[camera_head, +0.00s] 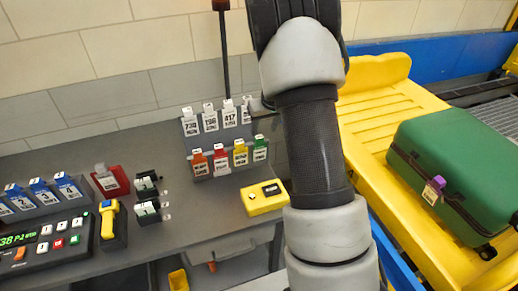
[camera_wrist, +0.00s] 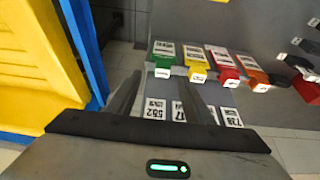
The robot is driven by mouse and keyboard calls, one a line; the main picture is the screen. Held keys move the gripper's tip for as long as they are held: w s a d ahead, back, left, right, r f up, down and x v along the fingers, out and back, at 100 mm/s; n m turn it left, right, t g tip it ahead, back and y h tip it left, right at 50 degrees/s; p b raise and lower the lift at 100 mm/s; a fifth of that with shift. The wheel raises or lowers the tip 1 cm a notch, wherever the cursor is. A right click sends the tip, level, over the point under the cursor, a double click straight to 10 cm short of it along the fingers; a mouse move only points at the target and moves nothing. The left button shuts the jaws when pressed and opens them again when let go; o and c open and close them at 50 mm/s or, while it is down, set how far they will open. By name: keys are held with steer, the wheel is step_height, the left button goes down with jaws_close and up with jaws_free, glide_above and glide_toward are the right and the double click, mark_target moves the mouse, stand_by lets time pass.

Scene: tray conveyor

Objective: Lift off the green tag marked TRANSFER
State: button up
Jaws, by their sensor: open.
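The green tag (camera_head: 260,149) hangs at the right end of a row of coloured tags on the grey rack in the head view. In the wrist view the green tag (camera_wrist: 163,60) is at the left end of that row, just beyond my fingertips. Its printing is too small to read. My gripper (camera_wrist: 160,78) is open and empty, with its dark fingers pointing toward the rack and apart from the green tag. In the head view my arm hides most of the gripper.
A yellow tag (camera_head: 240,155) hangs right beside the green one, then red and orange tags. White numbered tags (camera_head: 210,120) stand in the row behind. A yellow device (camera_head: 264,198) lies on the grey bench. A green suitcase (camera_head: 455,160) rests on the yellow tray (camera_head: 385,130).

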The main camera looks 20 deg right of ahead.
mark_target(260, 138)
steer(key=shift+a+p+x, duration=0.15)
steer(key=shift+p+x, duration=0.15)
steer(key=shift+x, duration=1.45)
steer(key=shift+a+p+x, duration=0.15)
steer(key=shift+p+x, duration=0.1)
steer(key=shift+x, duration=1.5)
steer(key=shift+w, duration=0.1)
steer(key=c, duration=1)
steer(key=shift+o, duration=0.2)
steer(key=shift+r, duration=0.2)
steer(key=shift+r, duration=0.6)
steer(key=r, duration=0.5)
steer(key=shift+s+r+b, duration=0.15)
steer(key=shift+s+b, duration=0.05)
steer(key=shift+b, duration=0.15)
steer(key=s+b, duration=0.3)
steer(key=s, duration=1.1)
steer(key=shift+r, duration=0.25)
